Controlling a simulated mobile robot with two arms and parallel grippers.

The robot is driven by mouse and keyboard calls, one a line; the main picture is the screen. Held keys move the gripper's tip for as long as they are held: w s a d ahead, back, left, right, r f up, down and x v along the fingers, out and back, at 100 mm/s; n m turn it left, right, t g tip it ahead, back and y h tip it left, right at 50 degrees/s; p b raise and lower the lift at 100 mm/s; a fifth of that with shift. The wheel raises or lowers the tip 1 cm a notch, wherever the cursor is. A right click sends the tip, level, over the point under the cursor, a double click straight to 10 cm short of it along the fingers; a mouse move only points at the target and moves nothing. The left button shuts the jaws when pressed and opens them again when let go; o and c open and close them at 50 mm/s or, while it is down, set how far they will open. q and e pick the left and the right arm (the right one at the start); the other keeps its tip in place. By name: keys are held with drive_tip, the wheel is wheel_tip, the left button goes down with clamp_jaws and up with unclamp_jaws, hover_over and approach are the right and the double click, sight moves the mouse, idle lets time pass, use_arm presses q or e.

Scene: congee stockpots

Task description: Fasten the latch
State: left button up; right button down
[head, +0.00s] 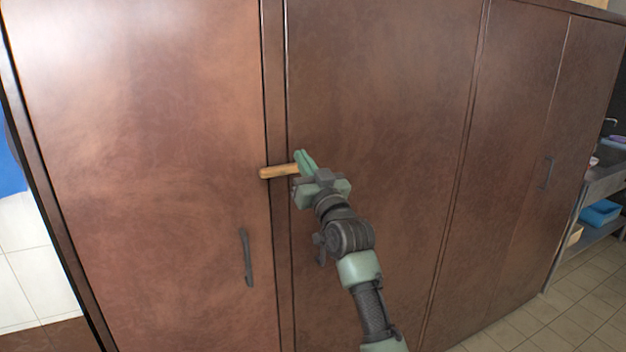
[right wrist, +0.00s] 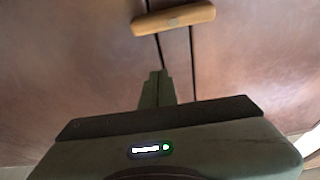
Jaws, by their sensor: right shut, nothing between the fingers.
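The latch is a light wooden bar (head: 279,171) on the brown cabinet front (head: 380,80). It lies nearly level across the narrow strip between the left door (head: 140,150) and the door to its right. In the right wrist view the whole bar (right wrist: 173,19) shows, with a round spot at its middle, across two dark seams. My right gripper (head: 305,160) is shut and empty at the bar's right end and hides part of it in the head view. In the right wrist view its fingertips (right wrist: 157,73) appear below the bar. My left gripper is not in view.
A dark vertical handle (head: 246,258) stands out from the left door, below the latch. Another handle (head: 547,172) is on the far right doors. A counter with a blue bin (head: 600,212) stands beyond the cabinet at right. Tiled floor (head: 560,320) is clear at lower right.

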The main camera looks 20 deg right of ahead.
drive_tip(key=b+v, duration=0.2)
drive_tip(key=v, duration=0.4)
drive_tip(key=shift+f, duration=0.15)
drive_tip(key=shift+d, duration=0.15)
